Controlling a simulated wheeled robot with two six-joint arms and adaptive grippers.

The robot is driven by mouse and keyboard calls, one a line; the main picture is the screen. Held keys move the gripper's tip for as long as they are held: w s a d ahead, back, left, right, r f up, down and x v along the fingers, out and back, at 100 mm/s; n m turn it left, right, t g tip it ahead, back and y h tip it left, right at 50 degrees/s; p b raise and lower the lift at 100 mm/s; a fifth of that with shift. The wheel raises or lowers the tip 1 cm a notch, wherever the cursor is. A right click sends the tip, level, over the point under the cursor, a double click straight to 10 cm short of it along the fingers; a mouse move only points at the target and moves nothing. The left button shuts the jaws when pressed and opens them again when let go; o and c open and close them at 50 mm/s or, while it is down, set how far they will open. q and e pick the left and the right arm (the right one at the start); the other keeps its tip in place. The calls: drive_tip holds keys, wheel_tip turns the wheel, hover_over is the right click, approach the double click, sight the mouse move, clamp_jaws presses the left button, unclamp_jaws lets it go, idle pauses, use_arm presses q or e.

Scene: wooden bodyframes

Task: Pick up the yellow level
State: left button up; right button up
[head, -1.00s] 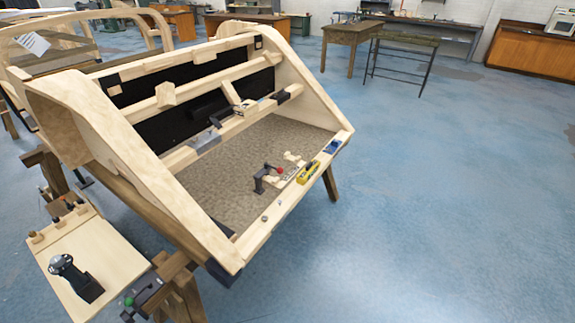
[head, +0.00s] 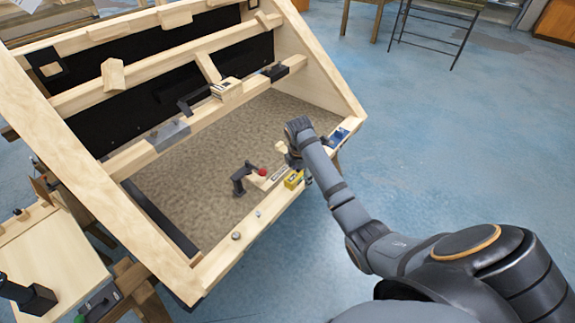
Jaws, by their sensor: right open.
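The yellow level (head: 293,180) lies on the front wooden rail of the bodyframe, right of the middle of the head view. It is small and my right arm partly covers the space around it. My right arm comes in from the lower right, and its wrist bends down over the rail. My right gripper (head: 293,160) is small and partly hidden by its own wrist. It is open, just above and beside the level; I cannot tell whether it touches it.
A blue item (head: 339,135) lies farther along the rail. The wooden bodyframe (head: 323,80) rises behind. Blue floor (head: 450,150) is open to the right.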

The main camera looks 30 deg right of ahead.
drive_tip(key=w+d+r+n, duration=0.1)
drive_tip(key=r, duration=0.1)
drive_tip(key=w+d+r+n, duration=0.1)
drive_tip(key=w+n, duration=0.1)
drive_tip(key=w+r+n, duration=0.1)
drive_tip(key=w+r, duration=0.1)
drive_tip(key=shift+d+r+g, duration=0.3)
drive_tip(key=shift+d, duration=0.1)
drive_tip(key=shift+w+d+r+n, duration=0.1)
drive_tip(key=shift+d+n, duration=0.05)
drive_tip(key=shift+n, duration=0.25)
drive_tip(key=f, duration=1)
drive_tip(key=shift+w+d+f, duration=0.25)
drive_tip(key=shift+d, duration=0.05)
clamp_jaws()
